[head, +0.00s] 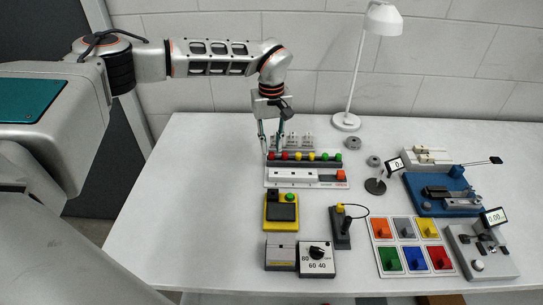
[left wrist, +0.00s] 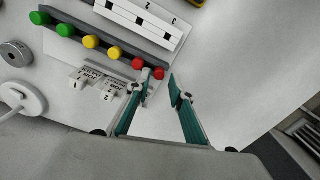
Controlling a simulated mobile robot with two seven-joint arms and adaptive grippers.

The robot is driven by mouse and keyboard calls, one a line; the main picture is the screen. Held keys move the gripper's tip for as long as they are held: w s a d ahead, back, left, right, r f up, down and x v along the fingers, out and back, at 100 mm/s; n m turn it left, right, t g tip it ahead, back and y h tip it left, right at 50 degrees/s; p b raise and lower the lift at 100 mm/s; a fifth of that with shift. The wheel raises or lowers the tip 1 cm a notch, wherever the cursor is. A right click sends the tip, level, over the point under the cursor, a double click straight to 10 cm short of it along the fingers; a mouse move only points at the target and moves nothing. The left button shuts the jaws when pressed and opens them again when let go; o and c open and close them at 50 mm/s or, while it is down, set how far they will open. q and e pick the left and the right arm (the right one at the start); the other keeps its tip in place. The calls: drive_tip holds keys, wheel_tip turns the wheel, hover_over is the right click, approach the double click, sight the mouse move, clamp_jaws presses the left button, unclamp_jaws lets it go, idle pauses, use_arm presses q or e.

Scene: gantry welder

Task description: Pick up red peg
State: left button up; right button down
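Two red pegs stand at one end of a grey rack (head: 290,161) that holds a row of coloured pegs. The end red peg (head: 271,156) is at the left in the head view; it also shows in the left wrist view (left wrist: 158,74). The other red peg (head: 284,156) is beside it, also seen in the left wrist view (left wrist: 138,64). My left gripper (head: 270,147) points down over the rack's left end. Its teal fingers are open, and the end red peg appears between the fingertips (left wrist: 161,80). I cannot tell whether they touch it. My right gripper is not in view.
Yellow pegs (head: 297,156) and green pegs (head: 338,157) share the rack. A white slotted block (head: 290,175) lies in front; small numbered stands (head: 292,140) are behind. A white lamp (head: 346,121) stands at the back. The table's left side (head: 190,200) is clear.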

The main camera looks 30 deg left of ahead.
sight(271, 153)
use_arm(q)
wheel_tip(271, 153, down, 3)
drive_tip(key=shift+w+a+f, duration=0.1)
drive_tip(key=shift+f, duration=0.05)
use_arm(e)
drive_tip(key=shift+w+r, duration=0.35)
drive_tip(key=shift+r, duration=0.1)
use_arm(q)
drive_tip(key=c, duration=0.5)
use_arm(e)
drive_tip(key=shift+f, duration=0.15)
